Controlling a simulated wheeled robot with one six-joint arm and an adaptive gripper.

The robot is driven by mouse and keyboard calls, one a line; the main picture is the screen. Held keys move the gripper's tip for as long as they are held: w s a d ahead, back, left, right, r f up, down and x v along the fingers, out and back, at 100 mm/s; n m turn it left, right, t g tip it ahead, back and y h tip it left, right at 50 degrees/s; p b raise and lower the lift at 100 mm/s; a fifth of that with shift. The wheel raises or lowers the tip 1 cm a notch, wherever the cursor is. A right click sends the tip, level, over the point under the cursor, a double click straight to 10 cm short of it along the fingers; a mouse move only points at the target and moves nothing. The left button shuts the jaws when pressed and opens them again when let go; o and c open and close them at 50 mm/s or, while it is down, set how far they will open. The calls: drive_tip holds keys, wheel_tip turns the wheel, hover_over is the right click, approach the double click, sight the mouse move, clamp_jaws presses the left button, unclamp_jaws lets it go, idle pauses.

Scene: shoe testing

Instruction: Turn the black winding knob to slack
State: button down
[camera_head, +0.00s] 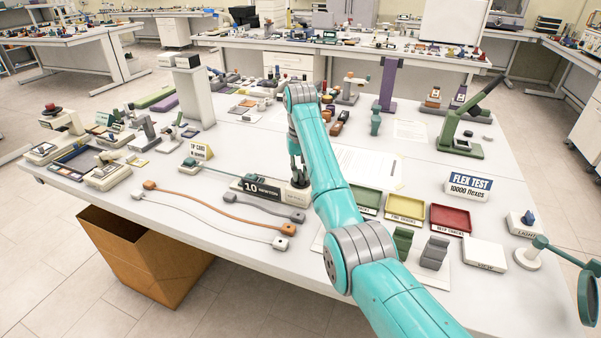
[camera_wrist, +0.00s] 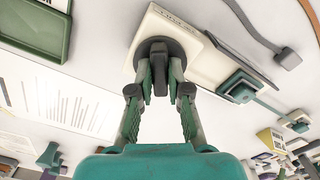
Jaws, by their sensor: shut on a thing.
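The black winding knob (camera_wrist: 153,46) shows in the wrist view as a dark round disc with a raised grip, on a pale block (camera_wrist: 190,38). My gripper (camera_wrist: 160,72) is shut on the knob's grip, one finger on each side. The knob is mostly hidden there by my fingers and arm. A pull line runs left from this device to a small green-topped clamp (camera_head: 190,164). The line's tension cannot be told.
Orange and grey cables (camera_head: 232,207) lie along the front of the table. Green, yellow and red trays (camera_head: 450,218) stand right of my arm. A "FLEX TEST" sign (camera_head: 470,184) stands beyond them. Paper sheets (camera_head: 372,165) lie behind my arm. A cardboard box (camera_head: 150,262) is on the floor.

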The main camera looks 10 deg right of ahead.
drive_tip(key=n, duration=0.3)
drive_tip(key=shift+n, duration=0.4)
drive_tip(key=n, duration=0.3)
drive_tip(key=shift+n, duration=0.3)
drive_tip(key=n, duration=0.3)
drive_tip(key=shift+n, duration=0.3)
drive_tip(key=n, duration=0.4)
drive_tip(key=shift+n, duration=0.3)
drive_tip(key=n, duration=0.3)
drive_tip(key=shift+n, duration=0.3)
drive_tip(key=n, duration=0.3)
drive_tip(key=shift+n, duration=0.3)
drive_tip(key=n, duration=0.6)
drive_tip(key=shift+n, duration=0.3)
